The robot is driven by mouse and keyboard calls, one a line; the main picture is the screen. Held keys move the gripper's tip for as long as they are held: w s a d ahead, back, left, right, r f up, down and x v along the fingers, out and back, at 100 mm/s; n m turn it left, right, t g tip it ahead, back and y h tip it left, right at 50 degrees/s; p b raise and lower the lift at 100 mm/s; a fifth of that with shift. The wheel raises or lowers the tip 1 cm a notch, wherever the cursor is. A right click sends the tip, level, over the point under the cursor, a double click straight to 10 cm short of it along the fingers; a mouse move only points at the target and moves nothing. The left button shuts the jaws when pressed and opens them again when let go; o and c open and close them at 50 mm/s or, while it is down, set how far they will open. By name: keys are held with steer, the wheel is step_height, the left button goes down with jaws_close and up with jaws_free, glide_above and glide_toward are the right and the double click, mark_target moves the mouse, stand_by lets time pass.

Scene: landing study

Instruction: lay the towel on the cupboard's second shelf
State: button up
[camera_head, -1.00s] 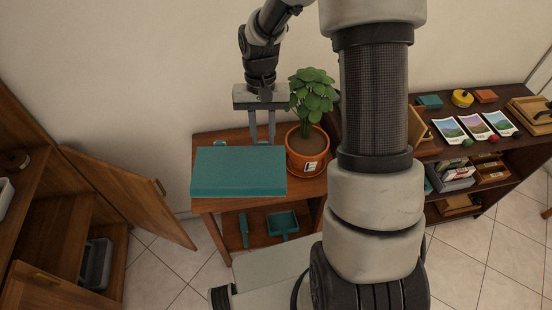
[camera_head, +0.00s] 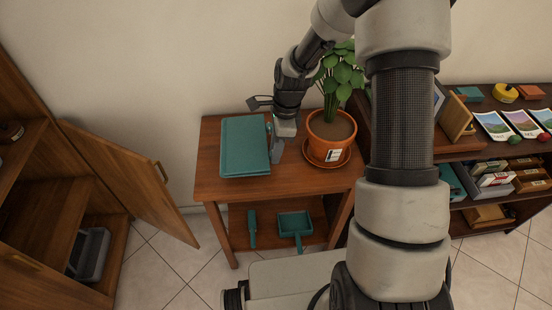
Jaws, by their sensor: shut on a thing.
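The towel (camera_head: 244,147) is a teal folded rectangle, flat and level over the left part of the small wooden table (camera_head: 320,182). I cannot tell whether it rests on the tabletop or is just above it. My gripper (camera_head: 276,148) is at the towel's right edge, shut on it; the fingertips are partly hidden. The wooden cupboard (camera_head: 60,192) stands at the far left, with its door (camera_head: 130,180) swung open. Its shelves show only in part, with a grey bin (camera_head: 92,254) low inside.
A potted plant (camera_head: 331,130) stands on the table close to the right of my gripper. A teal dustpan (camera_head: 295,225) and brush (camera_head: 252,228) are on the table's lower shelf. A dark shelf unit (camera_head: 470,145) with cards and boxes is at the right. Tiled floor is free between cupboard and table.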

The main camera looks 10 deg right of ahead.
steer(key=shift+f+b, duration=0.35)
steer(key=shift+f, duration=1.55)
steer(key=shift+f, duration=0.2)
steer(key=o, duration=1)
steer(key=shift+r, duration=0.1)
